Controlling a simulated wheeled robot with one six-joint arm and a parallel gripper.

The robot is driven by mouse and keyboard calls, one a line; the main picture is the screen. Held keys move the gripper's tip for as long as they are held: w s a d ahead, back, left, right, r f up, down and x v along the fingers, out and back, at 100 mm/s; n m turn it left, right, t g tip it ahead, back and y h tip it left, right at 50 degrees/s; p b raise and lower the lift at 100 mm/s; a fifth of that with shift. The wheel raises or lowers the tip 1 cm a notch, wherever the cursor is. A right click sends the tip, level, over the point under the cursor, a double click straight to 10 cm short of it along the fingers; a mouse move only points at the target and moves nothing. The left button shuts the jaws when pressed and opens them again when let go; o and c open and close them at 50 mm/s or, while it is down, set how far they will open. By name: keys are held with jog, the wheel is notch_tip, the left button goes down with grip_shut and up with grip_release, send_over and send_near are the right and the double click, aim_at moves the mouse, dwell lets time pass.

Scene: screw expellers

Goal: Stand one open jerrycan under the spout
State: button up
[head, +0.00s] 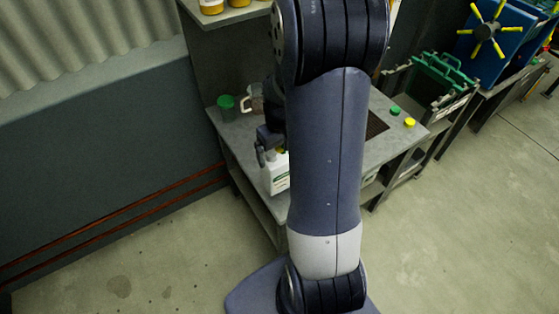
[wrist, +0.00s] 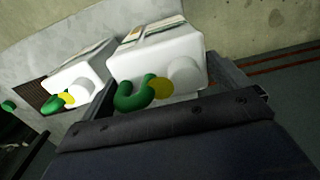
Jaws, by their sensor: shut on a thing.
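My gripper (head: 268,146) is shut on a white jerrycan (head: 276,174) at the bench's near left edge; my arm hides part of both in the head view. In the wrist view this jerrycan (wrist: 158,62) sits between the dark fingers. Its top shows a green curved handle, a yellow round spot and a white round part; I cannot tell whether it is open. A second, similar white jerrycan (wrist: 80,76) stands to its left in the wrist view, apart from it. I cannot make out the spout in either view.
The grey bench (head: 235,143) carries a green cup (head: 227,107), a clear jug (head: 253,104), a dark grate (head: 376,124), a green cap (head: 395,110) and a yellow cap (head: 409,122). A shelf with jars (head: 211,5) is above. A green crate (head: 441,72) stands at right.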

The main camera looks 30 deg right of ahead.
jog(key=shift+f, duration=2.15)
jog(key=shift+f, duration=0.15)
jog(key=o, duration=1.6)
notch_tip(320, 180, up, 12)
jog(key=shift+r, duration=0.25)
jog(key=shift+f, duration=0.1)
